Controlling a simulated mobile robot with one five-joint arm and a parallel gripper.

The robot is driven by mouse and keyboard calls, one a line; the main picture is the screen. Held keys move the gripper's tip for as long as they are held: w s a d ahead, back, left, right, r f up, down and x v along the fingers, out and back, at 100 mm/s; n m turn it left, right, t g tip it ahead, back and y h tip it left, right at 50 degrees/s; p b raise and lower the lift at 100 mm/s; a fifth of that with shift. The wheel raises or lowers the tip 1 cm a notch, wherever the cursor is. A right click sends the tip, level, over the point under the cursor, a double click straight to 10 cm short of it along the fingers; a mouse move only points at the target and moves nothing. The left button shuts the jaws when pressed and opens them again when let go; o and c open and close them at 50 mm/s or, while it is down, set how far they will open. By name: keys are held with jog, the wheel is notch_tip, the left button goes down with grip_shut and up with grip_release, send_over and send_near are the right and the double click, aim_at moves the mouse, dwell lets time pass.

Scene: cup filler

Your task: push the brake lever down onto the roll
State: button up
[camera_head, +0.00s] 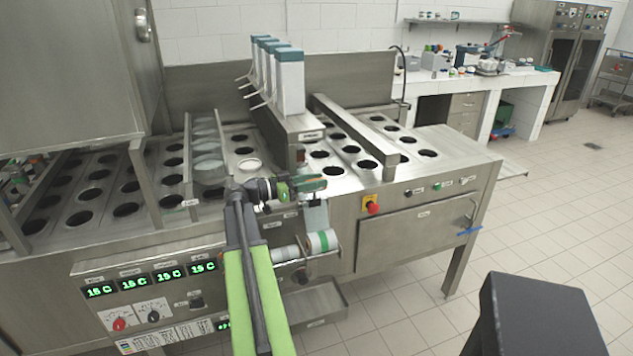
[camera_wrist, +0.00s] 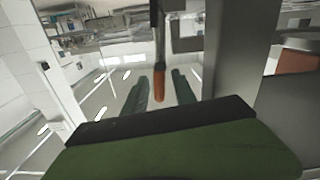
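My gripper (camera_head: 308,185) is over the front edge of the steel machine, above the roll. The roll (camera_head: 322,242), white with a green band, sits on the machine's front face. In the wrist view, my gripper's two green fingers (camera_wrist: 160,92) stand apart. A dark rod with an orange-brown end, seemingly the brake lever (camera_wrist: 159,88), shows in the gap between them. I cannot tell whether a finger touches it. The lever is not clear in the head view, where my gripper covers that area. The roll is not clear in the wrist view.
A red emergency button (camera_head: 371,206) is on the front face right of the roll. Cup holes and upright dispensers (camera_head: 289,82) are on the machine top behind my gripper. A grey post (camera_wrist: 232,45) and an orange-brown part (camera_wrist: 294,62) stand at right in the wrist view.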

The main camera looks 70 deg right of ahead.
grip_shut()
dwell(1.4)
